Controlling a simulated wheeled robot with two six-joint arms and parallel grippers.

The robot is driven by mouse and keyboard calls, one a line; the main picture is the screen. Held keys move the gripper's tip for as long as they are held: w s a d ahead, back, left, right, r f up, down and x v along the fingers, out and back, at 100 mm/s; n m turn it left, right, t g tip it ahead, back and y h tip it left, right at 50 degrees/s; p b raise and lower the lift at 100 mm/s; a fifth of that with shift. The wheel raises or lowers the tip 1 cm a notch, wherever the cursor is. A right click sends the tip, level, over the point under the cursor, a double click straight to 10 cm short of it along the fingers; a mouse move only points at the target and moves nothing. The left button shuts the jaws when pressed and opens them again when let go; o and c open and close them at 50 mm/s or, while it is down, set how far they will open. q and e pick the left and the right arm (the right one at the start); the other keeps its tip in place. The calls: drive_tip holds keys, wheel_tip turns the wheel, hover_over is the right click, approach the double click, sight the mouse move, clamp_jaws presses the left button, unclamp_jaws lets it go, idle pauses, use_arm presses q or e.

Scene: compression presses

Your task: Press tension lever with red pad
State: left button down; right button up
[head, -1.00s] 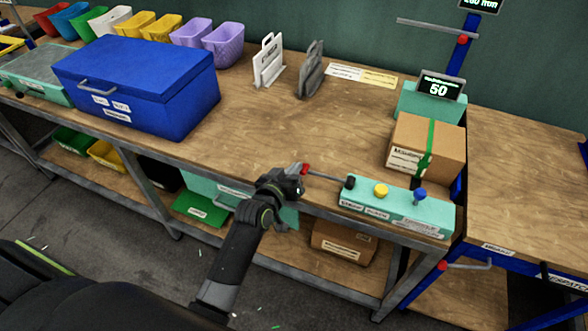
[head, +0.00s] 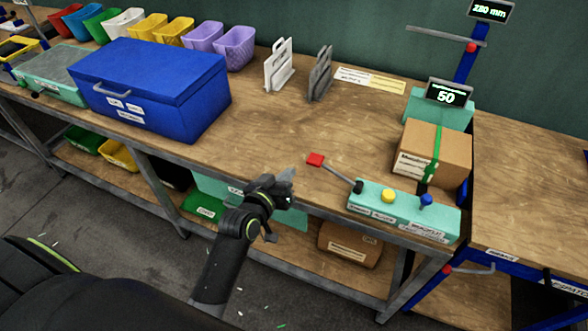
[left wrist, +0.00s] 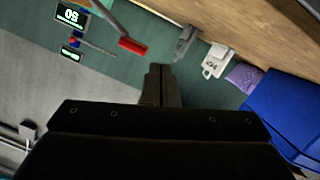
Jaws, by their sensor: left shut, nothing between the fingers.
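The tension lever (head: 336,172) is a thin grey rod rising to the left from the end of a teal control box (head: 400,212), with a red pad (head: 315,159) at its tip. My left gripper (head: 291,172) is shut and empty, just left of the pad in the head view, with a visible gap. In the left wrist view the red pad (left wrist: 132,46) appears just left of and above the closed fingertips (left wrist: 161,69). The lever's rod runs off the top edge there. My right gripper is not in view.
The box also carries a yellow button (head: 388,196) and a blue knob (head: 426,200). Behind it stand a strapped carton (head: 408,150) and a display reading 50 (head: 447,95). A blue chest (head: 150,85) is at left. The wooden bench (head: 270,125) between is clear.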

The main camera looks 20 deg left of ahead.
use_arm(q)
drive_tip(key=v, duration=0.3)
drive_tip(key=shift+s+a+r, duration=0.1)
drive_tip(key=shift+s+a, duration=0.05)
drive_tip(key=shift+s, duration=0.2)
idle(1.4)
idle(0.6)
